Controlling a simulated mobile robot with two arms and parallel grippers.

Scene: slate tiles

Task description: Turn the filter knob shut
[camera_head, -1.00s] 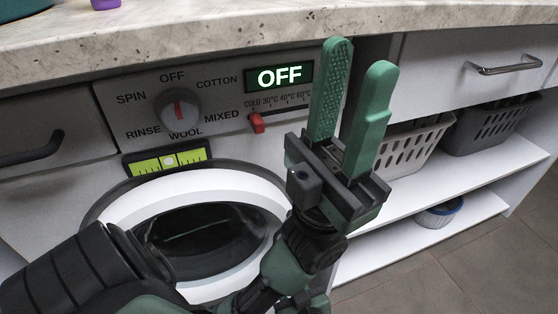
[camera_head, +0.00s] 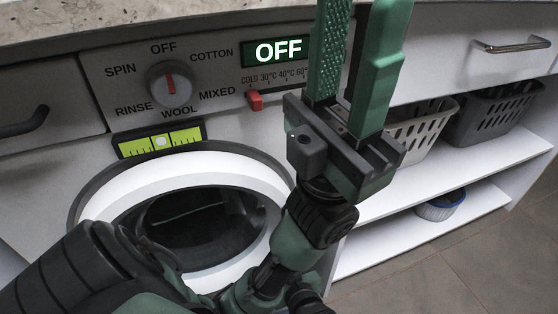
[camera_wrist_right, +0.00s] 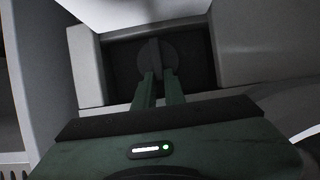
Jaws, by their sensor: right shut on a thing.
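The filter knob (camera_wrist_right: 156,54) shows in the right wrist view as a dark round disc with a raised, roughly upright grip bar, inside a dark square recess. My right gripper (camera_wrist_right: 160,76) is shut on the grip bar, one finger on each side. Its fingertips hide part of the bar, and it is not in the head view. My left gripper (camera_head: 358,50) is open and empty in the head view, pointing up in front of the washing machine panel's right end.
The washing machine has a program dial (camera_head: 170,85), a lit OFF display (camera_head: 278,51), a red slider (camera_head: 254,101) and a round door (camera_head: 110,185). A level (camera_head: 158,140) sits above the door. The counter overhangs above.

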